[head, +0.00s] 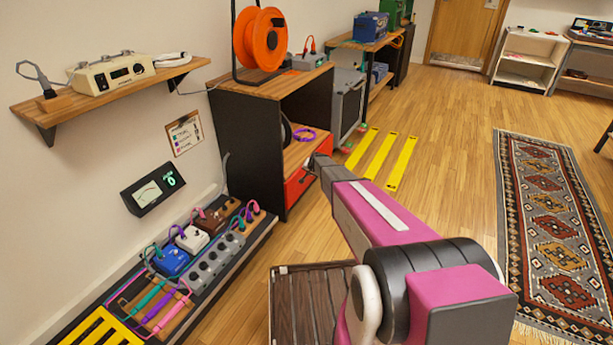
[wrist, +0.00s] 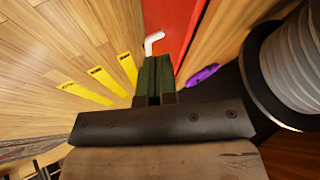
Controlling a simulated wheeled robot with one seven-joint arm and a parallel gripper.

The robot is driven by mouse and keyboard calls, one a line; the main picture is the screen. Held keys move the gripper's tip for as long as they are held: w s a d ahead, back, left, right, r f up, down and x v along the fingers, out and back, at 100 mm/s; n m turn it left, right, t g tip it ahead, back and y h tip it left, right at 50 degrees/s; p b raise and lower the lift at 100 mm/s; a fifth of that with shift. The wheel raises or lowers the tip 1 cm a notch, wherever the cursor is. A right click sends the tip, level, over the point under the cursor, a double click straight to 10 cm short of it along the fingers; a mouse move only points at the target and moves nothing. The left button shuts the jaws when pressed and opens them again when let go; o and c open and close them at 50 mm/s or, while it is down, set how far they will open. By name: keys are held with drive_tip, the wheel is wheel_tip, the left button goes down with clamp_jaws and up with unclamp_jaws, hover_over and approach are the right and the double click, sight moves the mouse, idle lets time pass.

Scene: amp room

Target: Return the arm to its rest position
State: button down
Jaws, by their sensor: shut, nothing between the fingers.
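My arm (head: 385,215), magenta and grey, stretches out from the lower right toward the wooden cabinet with the red drawer (head: 298,186). My gripper (wrist: 154,82) shows in the wrist view with its two dark fingers together and nothing between them. Its tips point toward the red drawer front (wrist: 178,30) and a white bent handle (wrist: 154,40) just beyond them. I cannot tell whether they touch the handle. In the head view the fingertips are small and hard to make out beside the drawer.
A purple cable coil (head: 305,135) lies on the cabinet shelf above the drawer. An orange reel (head: 259,38) stands on top. Yellow floor strips (head: 381,155) lie beyond the arm. A pedalboard (head: 205,262) is at the left. A patterned rug (head: 553,220) and open floor are at the right.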

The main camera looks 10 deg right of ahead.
drive_tip(key=s+d+r+n+g, duration=0.1)
drive_tip(key=s+r, duration=0.5)
drive_tip(key=s, duration=0.9)
drive_tip(key=s+d+r+n+g+h, duration=0.1)
drive_tip(key=s+r, duration=0.5)
drive_tip(key=s, duration=0.9)
drive_tip(key=s+d+r+n+g+h, duration=0.1)
drive_tip(key=s+r+g, duration=0.4)
drive_tip(key=s, duration=1)
drive_tip(key=d+r+n, duration=0.1)
drive_tip(key=n, duration=0.1)
drive_tip(key=shift+s+d+r+n, duration=0.25)
drive_tip(key=shift+r+n, duration=0.05)
drive_tip(key=shift+r, duration=0.05)
